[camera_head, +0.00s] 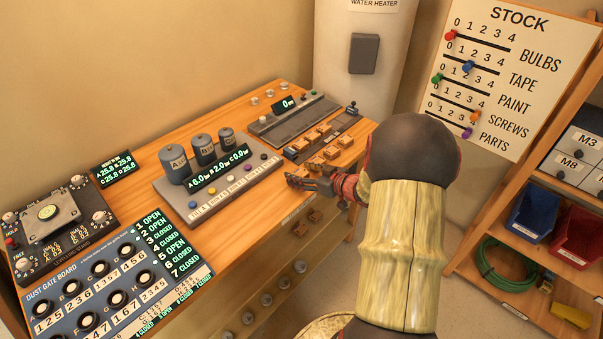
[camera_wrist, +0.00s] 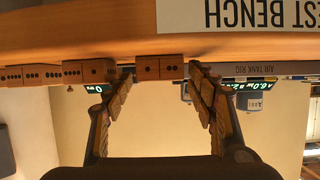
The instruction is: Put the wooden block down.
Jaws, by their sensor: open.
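My gripper (camera_head: 303,182) is at the front edge of the wooden bench, with its fingers apart. In the wrist view, which looks upside down, the two fingers of my gripper (camera_wrist: 160,72) stand on either side of a wooden block (camera_wrist: 160,67) with dots on its face. The block appears to rest on the bench top; contact with the finger at its left cannot be made out. In the head view the fingers largely hide that block. More dotted wooden blocks (camera_wrist: 88,71) sit beside it in the wrist view, and several show behind my gripper in the head view (camera_head: 323,129).
A grey air tank rig (camera_head: 262,172) with three canisters stands just left of my gripper. A long grey device (camera_head: 291,119) lies at the back of the bench (camera_head: 140,152). A dust gate board (camera_head: 108,290) fills the near left. A shelf with bins (camera_head: 533,212) stands right.

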